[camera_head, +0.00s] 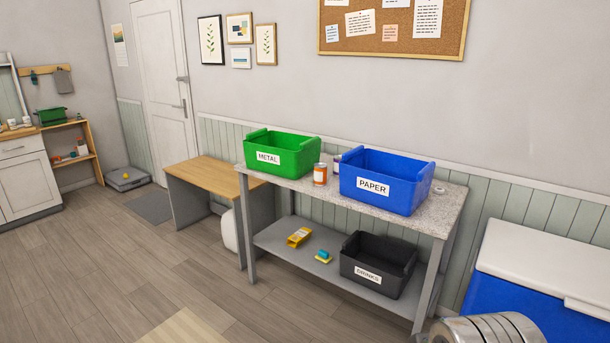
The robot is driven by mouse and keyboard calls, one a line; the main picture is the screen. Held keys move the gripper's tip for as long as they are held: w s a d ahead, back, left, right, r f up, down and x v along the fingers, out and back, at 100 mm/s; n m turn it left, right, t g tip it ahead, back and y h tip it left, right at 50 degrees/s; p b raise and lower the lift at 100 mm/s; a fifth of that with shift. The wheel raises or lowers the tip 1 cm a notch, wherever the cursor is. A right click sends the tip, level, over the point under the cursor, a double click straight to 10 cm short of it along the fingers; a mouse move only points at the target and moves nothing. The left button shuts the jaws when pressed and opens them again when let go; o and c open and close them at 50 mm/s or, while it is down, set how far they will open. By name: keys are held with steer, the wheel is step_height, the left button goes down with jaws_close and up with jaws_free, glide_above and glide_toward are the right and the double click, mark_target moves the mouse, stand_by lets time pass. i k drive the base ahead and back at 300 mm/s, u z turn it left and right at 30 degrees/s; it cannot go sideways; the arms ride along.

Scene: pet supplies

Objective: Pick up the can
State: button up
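An orange can (320,174) with a pale band stands upright on the speckled grey top of a two-level table (425,222). It is between the green METAL bin (283,155) and the blue PAPER bin (382,181), near the table's front edge. A second small container (337,162), perhaps another can, stands behind it, partly hidden by the blue bin. My gripper is not in view. Ribbed metal at the bottom right edge looks like part of my arm, well away from the can.
A black DRINKS bin (378,265), a yellow box (299,237) and a small teal-and-yellow item (323,256) are on the lower shelf. A wooden desk (205,172) stands left, a blue cooler with white lid (545,262) right. The floor in front is clear.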

mark_target(319, 169)
steer(key=u, duration=0.1)
steer(key=i, duration=1.85)
steer(key=u, duration=0.5)
steer(key=i, duration=1.6)
steer(key=u, duration=0.4)
